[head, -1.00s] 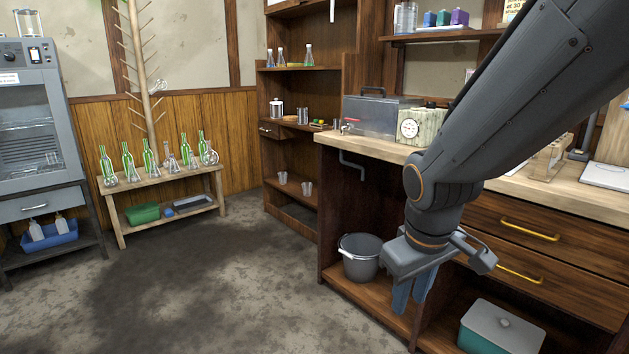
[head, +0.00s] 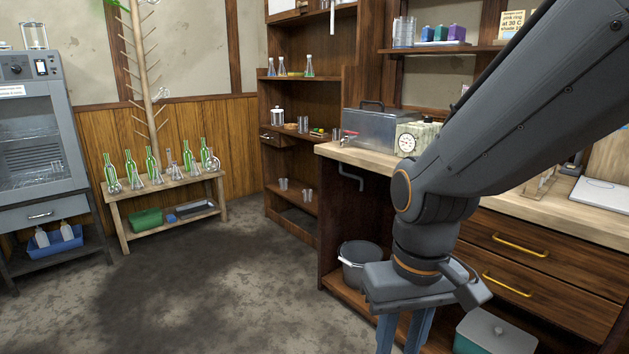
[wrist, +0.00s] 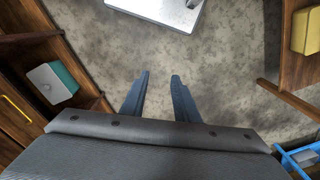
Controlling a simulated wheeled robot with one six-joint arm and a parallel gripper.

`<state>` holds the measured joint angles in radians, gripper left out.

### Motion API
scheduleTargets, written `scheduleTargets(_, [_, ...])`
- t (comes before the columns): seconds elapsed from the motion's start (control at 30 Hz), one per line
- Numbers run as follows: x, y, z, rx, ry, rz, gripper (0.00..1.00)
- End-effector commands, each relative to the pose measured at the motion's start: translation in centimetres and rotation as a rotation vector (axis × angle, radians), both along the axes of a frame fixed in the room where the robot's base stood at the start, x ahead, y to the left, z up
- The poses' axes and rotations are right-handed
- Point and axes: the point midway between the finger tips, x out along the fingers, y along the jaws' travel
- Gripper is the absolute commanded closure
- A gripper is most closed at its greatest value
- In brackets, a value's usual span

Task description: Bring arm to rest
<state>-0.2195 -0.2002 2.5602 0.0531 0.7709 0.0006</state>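My gripper (head: 402,335) hangs pointing down in front of the wooden bench, at the lower middle right of the head view. Its two blue fingers run off the bottom edge there. In the wrist view my gripper (wrist: 160,82) shows both fingers apart, with bare floor between them and nothing held. My dark grey arm comes down from the upper right and covers part of the bench top and drawers.
The bench (head: 379,157) has yellow-handled drawers and a lower shelf with a grey bucket (head: 352,277) and a lidded teal box (head: 494,334), close to my gripper. A bottle stand (head: 110,213) and a grey cabinet (head: 70,120) stand left. The middle floor (head: 230,290) is clear.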

Motion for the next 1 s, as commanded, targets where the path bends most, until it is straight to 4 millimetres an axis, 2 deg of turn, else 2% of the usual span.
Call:
scheduleTargets(0.03, [-0.2,-0.6,1.3,-0.004,0.005,-0.018,0.72])
scheduleTargets(0.2, [-0.2,-2.7,3.7,-0.016,0.006,-0.076,0.72])
scheduleTargets(0.47, [-0.5,-5.7,6.6,-0.028,0.008,-0.157,0.72])
scheduleTargets(0.6, [-0.7,-6.6,7.2,-0.032,0.007,-0.180,0.72])
scheduleTargets(1.0, [-0.6,-6.9,7.2,-0.034,0.007,-0.189,0.72])
